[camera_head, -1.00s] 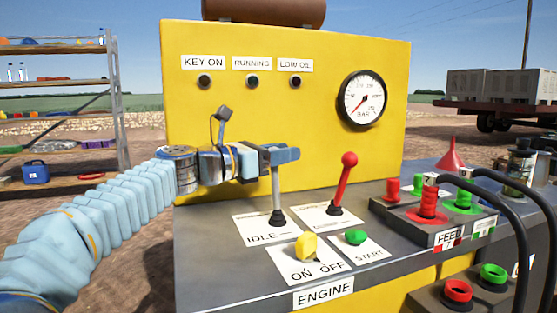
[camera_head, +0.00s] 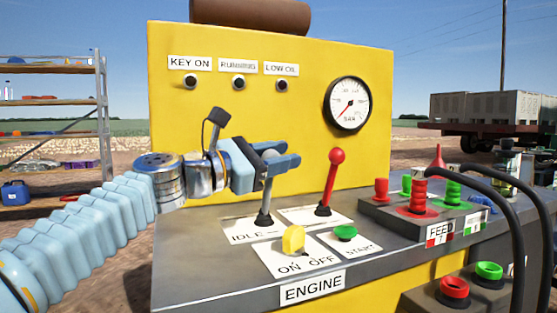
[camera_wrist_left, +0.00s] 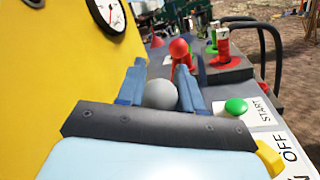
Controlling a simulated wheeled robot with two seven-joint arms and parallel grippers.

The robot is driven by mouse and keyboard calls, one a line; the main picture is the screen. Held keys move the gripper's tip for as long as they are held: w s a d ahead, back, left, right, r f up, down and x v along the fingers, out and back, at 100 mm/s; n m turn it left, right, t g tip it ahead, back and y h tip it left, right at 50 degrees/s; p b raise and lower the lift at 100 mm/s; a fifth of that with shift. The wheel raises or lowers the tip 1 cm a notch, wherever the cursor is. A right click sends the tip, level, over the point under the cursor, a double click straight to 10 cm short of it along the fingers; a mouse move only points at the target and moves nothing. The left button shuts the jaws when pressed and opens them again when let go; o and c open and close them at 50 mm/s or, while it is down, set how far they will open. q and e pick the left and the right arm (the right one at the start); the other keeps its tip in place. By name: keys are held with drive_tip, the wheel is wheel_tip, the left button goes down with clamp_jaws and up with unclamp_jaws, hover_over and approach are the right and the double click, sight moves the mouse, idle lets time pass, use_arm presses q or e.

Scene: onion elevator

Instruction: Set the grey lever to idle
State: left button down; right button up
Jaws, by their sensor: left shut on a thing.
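The grey lever (camera_head: 266,203) stands on the console behind the yellow key switch, over a white label reading IDLE (camera_head: 250,232). It leans slightly, its top a little to the right of its base. My left gripper (camera_head: 284,161) is shut around the lever's top from the left. In the left wrist view the lever's grey ball knob (camera_wrist_left: 160,94) sits between the two blue fingers. The rest of the lever is hidden there. My right gripper is not in view.
A red-knobbed lever (camera_head: 333,180) stands close to the right of my left fingertips. The yellow ON/OFF key (camera_head: 293,239) and green START button (camera_head: 345,232) sit in front. The yellow panel (camera_head: 230,125) rises close behind. Red and green feed buttons (camera_head: 417,197) are further right.

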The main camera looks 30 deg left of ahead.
use_arm(q)
drive_tip(key=shift+d, duration=0.1)
drive_tip(key=c, duration=0.8)
unclamp_jaws()
drive_tip(key=shift+s, duration=0.1)
drive_tip(key=shift+o, duration=0.2)
drive_tip(key=v, duration=1.3)
drive_tip(key=shift+s+a, duration=0.25)
drive_tip(key=shift+s, duration=0.05)
